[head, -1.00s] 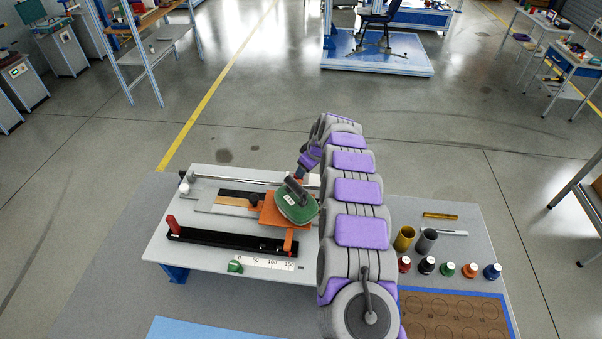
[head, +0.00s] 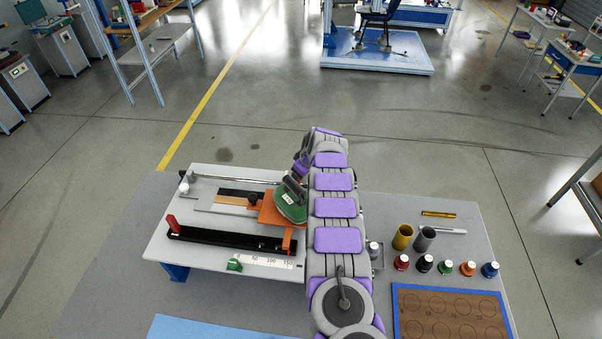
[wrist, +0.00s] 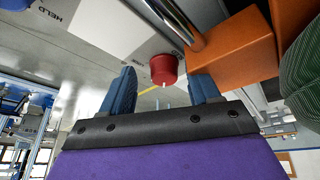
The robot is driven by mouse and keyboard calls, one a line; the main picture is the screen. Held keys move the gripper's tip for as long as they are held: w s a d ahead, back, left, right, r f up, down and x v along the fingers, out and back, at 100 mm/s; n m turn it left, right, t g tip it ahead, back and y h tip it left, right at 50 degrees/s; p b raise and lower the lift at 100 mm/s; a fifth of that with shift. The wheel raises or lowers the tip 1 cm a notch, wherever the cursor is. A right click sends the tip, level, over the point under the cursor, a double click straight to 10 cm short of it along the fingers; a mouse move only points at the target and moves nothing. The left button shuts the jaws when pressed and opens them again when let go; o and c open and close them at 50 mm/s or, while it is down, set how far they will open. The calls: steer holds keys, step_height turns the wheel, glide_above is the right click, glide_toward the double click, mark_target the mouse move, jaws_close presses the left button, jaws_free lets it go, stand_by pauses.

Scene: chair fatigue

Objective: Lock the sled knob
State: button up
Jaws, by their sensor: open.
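In the wrist view, my gripper (wrist: 162,93) is open, its two blue fingers apart. A red knob (wrist: 165,70) shows just beyond the gap between the fingertips; I cannot tell if they touch it. It is beside an orange block (wrist: 235,48) and below a metal rod (wrist: 172,20). In the head view, the orange sled plate (head: 268,215) sits on the grey board (head: 205,280), with a green dark-handled piece (head: 291,205) on it. A small dark knob (head: 252,202) stands at the plate's left. The red knob beside the orange block is hidden there, probably behind my arm.
A white scale (head: 265,263) lies in front. Cups, several coloured bottles and a blue-edged tray (head: 397,315) stand right of my arm.

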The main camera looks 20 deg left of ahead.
steer(key=shift+a+f, duration=0.2)
steer(key=shift+a, duration=0.25)
steer(key=shift+c, duration=0.5)
steer(key=shift+s+a, duration=0.2)
steer(key=shift+a, duration=0.15)
steer(key=c, duration=0.3)
steer(key=shift+w+f, duration=0.1)
steer(key=shift+c, duration=0.7)
steer(key=shift+w+d, duration=0.1)
steer(key=shift+d, duration=0.15)
steer(key=c, duration=0.5)
steer(key=shift+f+m, duration=0.1)
steer(key=shift+m, duration=0.5)
steer(key=shift+d+f+t+h, duration=0.1)
steer(key=shift+t+h, duration=0.2)
